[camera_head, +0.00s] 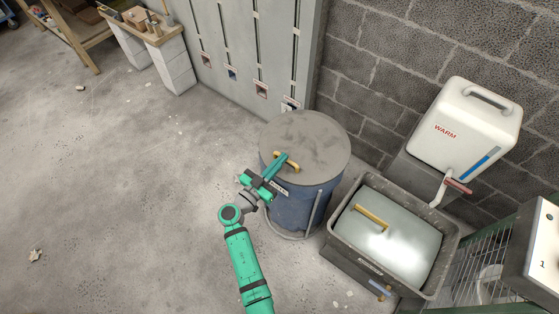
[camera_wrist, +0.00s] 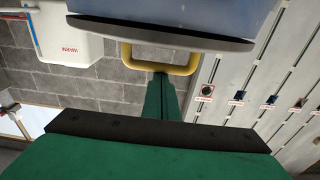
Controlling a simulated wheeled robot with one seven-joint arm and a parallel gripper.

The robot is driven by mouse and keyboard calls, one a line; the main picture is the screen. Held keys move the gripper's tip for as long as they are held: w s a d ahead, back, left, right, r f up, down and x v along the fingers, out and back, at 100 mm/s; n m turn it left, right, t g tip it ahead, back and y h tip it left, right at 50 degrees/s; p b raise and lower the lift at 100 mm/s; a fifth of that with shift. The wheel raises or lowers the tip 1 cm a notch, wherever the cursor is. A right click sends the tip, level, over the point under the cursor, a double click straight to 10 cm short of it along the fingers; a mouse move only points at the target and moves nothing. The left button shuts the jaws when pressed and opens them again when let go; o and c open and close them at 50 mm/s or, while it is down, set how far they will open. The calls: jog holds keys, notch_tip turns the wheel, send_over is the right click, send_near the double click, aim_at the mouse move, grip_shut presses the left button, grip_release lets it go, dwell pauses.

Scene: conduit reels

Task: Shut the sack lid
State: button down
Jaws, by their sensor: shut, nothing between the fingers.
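A round grey lid (camera_head: 315,135) lies over the top of a blue drum (camera_head: 292,212) and looks level. I cannot tell whether a gap is left under it. A yellow handle (camera_head: 293,168) stands on the lid near its left side. In the wrist view, the grey lid (camera_wrist: 165,32) shows edge-on, with the handle (camera_wrist: 190,69) below it in the picture. My gripper (camera_head: 282,160) is shut and empty, its fingertips at the handle. They also show at the handle in the wrist view (camera_wrist: 160,78), where I cannot tell whether they touch it.
A dark bin (camera_head: 342,246) with a pale lid (camera_head: 408,248) stands close right of the drum. A white tank (camera_head: 478,125) marked WARM is behind it. A slotted grey panel (camera_head: 235,50) stands behind the drum. The floor at left is mostly clear.

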jog(key=shift+s+a+r, duration=0.1)
jog(key=shift+a+r, duration=0.1)
jog(key=shift+r, duration=0.7)
jog(key=shift+s+a+r, duration=0.1)
jog(key=shift+a+r, duration=0.1)
jog(key=shift+r, duration=0.65)
jog(key=s+a+f, duration=0.4)
jog(key=s, duration=0.3)
jog(key=shift+s+a+f, duration=0.2)
jog(key=shift+s+f, duration=0.05)
jog(key=shift+f, duration=0.15)
jog(key=s+d+f+n+g+y, duration=0.35)
jog(key=s+d+f, duration=0.3)
jog(key=f, duration=0.35)
jog(key=s+f+n+y, duration=0.3)
jog(key=s+y, duration=0.2)
jog(key=s, duration=0.6)
jog(key=s+r+n+y, duration=0.1)
jog(key=s+r+y, duration=0.1)
jog(key=s+r, duration=0.55)
jog(key=s+d+r+t, duration=0.1)
jog(key=s+r, duration=0.3)
jog(key=r, duration=0.3)
jog(key=s+d+r+t, duration=0.2)
jog(key=s+r, duration=0.1)
jog(key=r, duration=0.5)
jog(key=shift+s+r+m, duration=0.3)
jog(key=shift+s+m, duration=0.05)
